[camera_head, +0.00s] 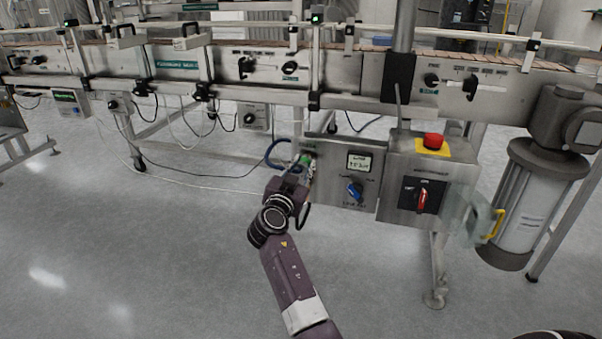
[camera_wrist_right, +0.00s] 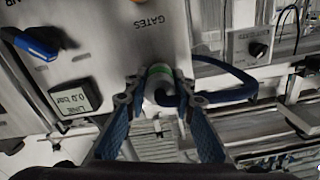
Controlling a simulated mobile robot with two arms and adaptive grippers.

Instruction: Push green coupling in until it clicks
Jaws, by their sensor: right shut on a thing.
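The green coupling (camera_head: 308,160) is at the left side of a steel panel, mostly hidden by my right gripper (camera_head: 302,165) in the head view. Whether the coupling is fully seated in the panel I cannot tell. My left gripper is not in view.
The panel carries a display (camera_wrist_right: 75,98) reading 0.0 bar and a blue valve handle (camera_head: 354,190). To its right is a box with a red emergency button (camera_head: 433,141) and a red switch (camera_head: 422,195). The conveyor (camera_head: 225,66) runs above. The floor in front is clear.

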